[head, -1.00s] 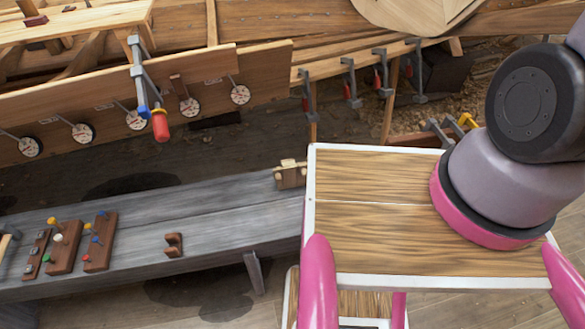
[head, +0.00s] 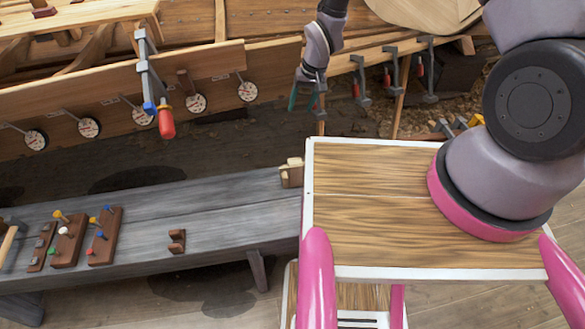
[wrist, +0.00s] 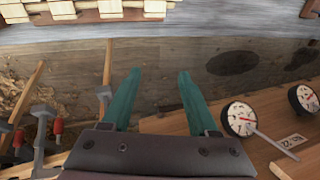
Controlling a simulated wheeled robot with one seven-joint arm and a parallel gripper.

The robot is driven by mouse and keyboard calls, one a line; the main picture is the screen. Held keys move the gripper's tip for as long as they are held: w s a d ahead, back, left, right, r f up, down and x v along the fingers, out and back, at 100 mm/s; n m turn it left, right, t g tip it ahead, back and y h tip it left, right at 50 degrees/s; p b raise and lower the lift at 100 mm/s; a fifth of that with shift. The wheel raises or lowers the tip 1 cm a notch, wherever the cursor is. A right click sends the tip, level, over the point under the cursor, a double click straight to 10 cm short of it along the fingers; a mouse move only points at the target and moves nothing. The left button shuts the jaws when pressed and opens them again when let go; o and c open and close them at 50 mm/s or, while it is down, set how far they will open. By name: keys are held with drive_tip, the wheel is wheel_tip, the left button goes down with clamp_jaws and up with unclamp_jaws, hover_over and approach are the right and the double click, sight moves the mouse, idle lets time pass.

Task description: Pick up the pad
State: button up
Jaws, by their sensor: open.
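No thing in view is plainly recognisable as the pad. A small dark brown notched block (head: 177,241) lies on the grey bench (head: 225,205); I cannot tell whether it is the pad. My gripper (head: 303,103) hangs near the right end of the hull plank, beside the row of clamps, behind and above the bench end. In the wrist view my gripper (wrist: 158,76) has its two teal fingers apart, with nothing between them.
Dial gauges (head: 196,103) line the hull plank (head: 120,90). A red-handled clamp (head: 152,85) hangs in front of it. More clamps (head: 361,82) hang on the right. Peg racks (head: 69,240) stand on the bench's left. A light wooden piece (head: 291,172) sits at the bench's right end.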

drive_tip(key=g, duration=0.2)
hover_over(283, 174)
drive_tip(key=d, duration=0.2)
wheel_tip(283, 174, down, 15)
drive_tip(key=shift+n, duration=0.4)
drive_tip(key=x, duration=0.5)
drive_tip(key=shift+w+a, duration=0.15)
drive_tip(key=shift+w, duration=0.2)
drive_tip(key=shift+d+x, duration=0.15)
drive_tip(key=shift+x, duration=1.35)
drive_tip(key=shift+d+x, duration=0.15)
drive_tip(key=shift+x, duration=1.35)
clamp_jaws()
